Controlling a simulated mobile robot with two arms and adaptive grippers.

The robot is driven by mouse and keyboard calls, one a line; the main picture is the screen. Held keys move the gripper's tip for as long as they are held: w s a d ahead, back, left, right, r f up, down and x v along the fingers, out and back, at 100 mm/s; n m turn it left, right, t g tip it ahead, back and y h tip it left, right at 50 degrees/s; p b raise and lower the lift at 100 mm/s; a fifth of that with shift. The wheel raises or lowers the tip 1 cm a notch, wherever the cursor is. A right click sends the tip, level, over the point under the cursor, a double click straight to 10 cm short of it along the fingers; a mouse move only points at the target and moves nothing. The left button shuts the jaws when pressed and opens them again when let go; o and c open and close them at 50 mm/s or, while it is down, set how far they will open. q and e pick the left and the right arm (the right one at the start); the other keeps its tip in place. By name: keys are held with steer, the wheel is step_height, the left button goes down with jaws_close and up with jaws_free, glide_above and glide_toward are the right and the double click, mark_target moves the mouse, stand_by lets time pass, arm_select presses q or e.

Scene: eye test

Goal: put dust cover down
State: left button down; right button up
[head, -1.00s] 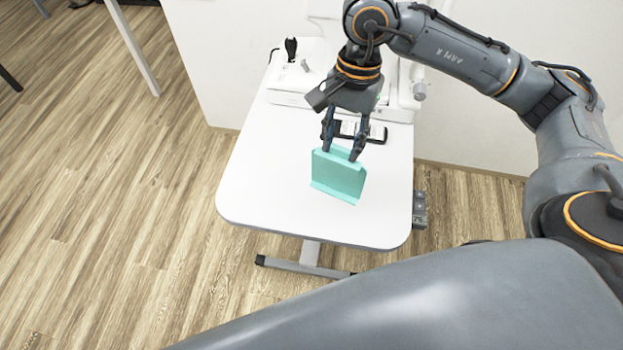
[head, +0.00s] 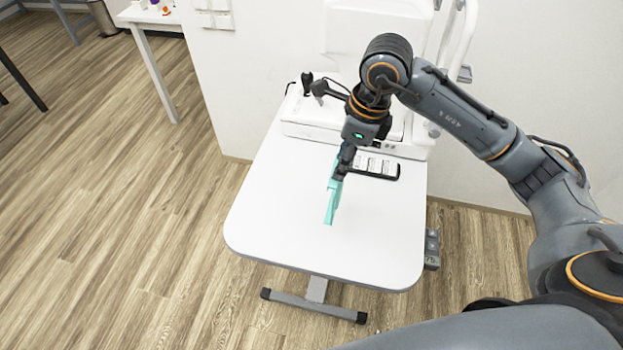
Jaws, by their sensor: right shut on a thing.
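The teal dust cover (head: 332,203) is seen nearly edge-on in the head view, as a narrow upright strip over the white table (head: 280,215). My right gripper (head: 339,175) is shut on its upper end and points down. I cannot tell whether the cover's lower edge touches the table top. The gripper's fingers partly hide the cover's top. My left gripper is not in view.
A white eye-test device (head: 310,115) stands at the table's back. A black-framed tray with white items (head: 375,166) lies just right of the gripper. The table's front and left are clear. Another white table (head: 150,14) stands at the far left.

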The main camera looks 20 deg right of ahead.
steer(key=w+a+f+p, duration=0.4)
steer(key=w+a+f, duration=0.1)
steer(key=f, duration=0.5)
steer(key=shift+w+a+f, duration=0.15)
steer(key=shift+a, duration=0.2)
steer(key=shift+f, duration=0.1)
steer(key=o, duration=0.9)
steer(key=shift+c, duration=0.2)
